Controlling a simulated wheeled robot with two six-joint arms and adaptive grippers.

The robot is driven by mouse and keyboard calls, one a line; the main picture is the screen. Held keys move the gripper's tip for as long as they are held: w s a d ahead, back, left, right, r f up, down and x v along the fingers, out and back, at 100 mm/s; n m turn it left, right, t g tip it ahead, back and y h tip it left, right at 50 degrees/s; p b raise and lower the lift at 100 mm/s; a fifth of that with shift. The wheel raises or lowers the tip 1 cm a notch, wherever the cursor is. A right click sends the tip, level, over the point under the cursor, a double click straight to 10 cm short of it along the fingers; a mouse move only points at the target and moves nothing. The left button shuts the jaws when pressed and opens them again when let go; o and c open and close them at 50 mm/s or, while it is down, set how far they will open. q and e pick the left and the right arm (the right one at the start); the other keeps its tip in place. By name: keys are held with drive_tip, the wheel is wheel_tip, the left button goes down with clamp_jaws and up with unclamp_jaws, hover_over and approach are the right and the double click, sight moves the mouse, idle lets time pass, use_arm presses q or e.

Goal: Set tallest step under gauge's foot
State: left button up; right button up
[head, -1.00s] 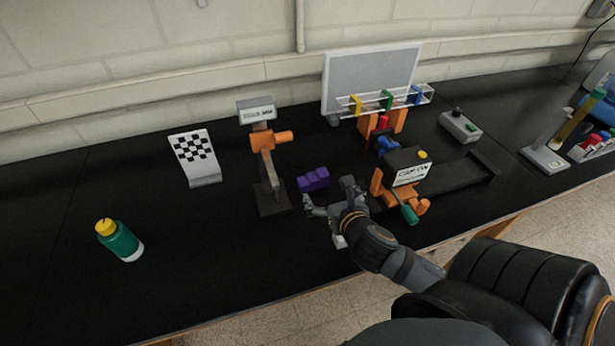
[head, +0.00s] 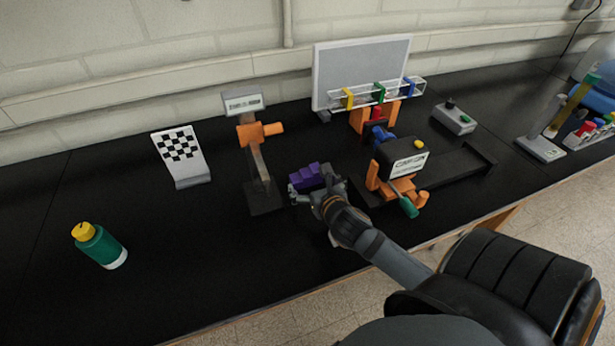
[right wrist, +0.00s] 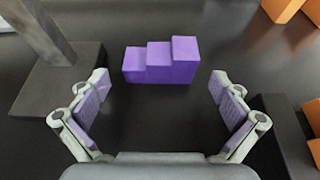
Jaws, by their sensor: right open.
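A purple step block (head: 306,175) with three steps stands on the black bench. In the right wrist view the block (right wrist: 160,64) rises from left to right, its tallest step at the right. My right gripper (head: 313,190) is open and empty just in front of the block; in the right wrist view its fingers (right wrist: 158,100) lie left and right of it, short of it. The gauge (head: 258,155) is a grey upright on a dark base with an orange slider and a display on top. It stands left of the block, its orange arm (head: 268,129) pointing right, well above the bench.
An orange and black device with a green handle (head: 408,207) stands close right of my right gripper. A checkered stand (head: 182,157) and a green bottle (head: 102,247) are to the left. A grey panel (head: 362,73) stands behind.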

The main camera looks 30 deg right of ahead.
sight(308, 179)
drive_tip(key=x, duration=0.4)
drive_tip(key=shift+w, duration=0.25)
drive_tip(key=shift+s, duration=0.15)
drive_tip(key=shift+c, duration=1.2)
drive_tip(key=c, duration=0.9)
